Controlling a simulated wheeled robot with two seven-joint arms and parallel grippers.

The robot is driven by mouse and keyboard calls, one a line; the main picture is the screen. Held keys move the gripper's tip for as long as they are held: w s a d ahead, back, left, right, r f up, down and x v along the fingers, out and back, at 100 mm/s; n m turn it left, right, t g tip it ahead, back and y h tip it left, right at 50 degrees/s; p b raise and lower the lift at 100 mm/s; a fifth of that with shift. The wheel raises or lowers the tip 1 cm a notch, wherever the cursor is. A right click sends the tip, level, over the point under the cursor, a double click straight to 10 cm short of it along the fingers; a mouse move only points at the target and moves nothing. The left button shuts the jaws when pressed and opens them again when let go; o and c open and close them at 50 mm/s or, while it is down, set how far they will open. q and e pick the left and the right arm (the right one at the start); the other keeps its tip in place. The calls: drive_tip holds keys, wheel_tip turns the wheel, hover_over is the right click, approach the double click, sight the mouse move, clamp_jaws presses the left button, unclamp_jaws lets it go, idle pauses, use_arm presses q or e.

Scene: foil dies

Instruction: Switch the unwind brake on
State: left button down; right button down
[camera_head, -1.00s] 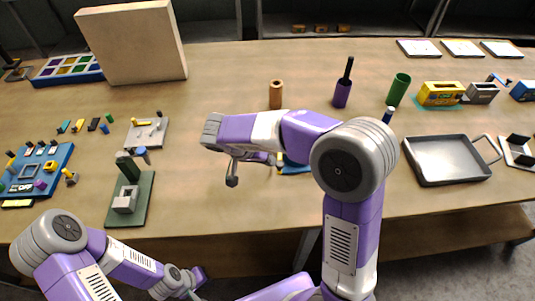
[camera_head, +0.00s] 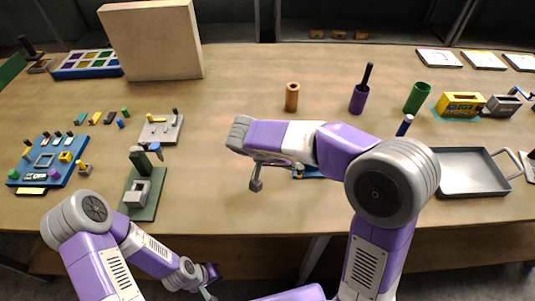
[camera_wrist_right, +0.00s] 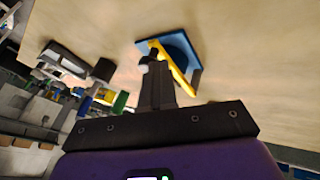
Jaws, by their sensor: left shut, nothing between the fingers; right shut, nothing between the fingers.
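A blue panel (camera_head: 72,152) stands at the left of the table in the head view. I cannot tell which control is the unwind brake. My left gripper (camera_head: 208,283) is shut and empty at the table's front edge, low in the picture, right of and nearer than the panel. My right gripper (camera_wrist_right: 156,85) is shut and empty in the right wrist view. Beyond its tips is a blue base with a yellow bar (camera_wrist_right: 178,62); my right arm mostly hides this base in the head view.
A green base with a grey block (camera_head: 146,203) and a grey plate with a yellow handle (camera_head: 175,131) lie right of the panel. A beige upright board (camera_head: 152,42) stands behind. Cups and a grey tray (camera_head: 470,158) are at the right. The centre-left tabletop is clear.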

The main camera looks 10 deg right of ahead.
drive_tip(key=a+r+p, duration=0.3)
drive_tip(key=a+r, duration=0.6)
drive_tip(key=shift+s+f, duration=0.15)
idle(0.5)
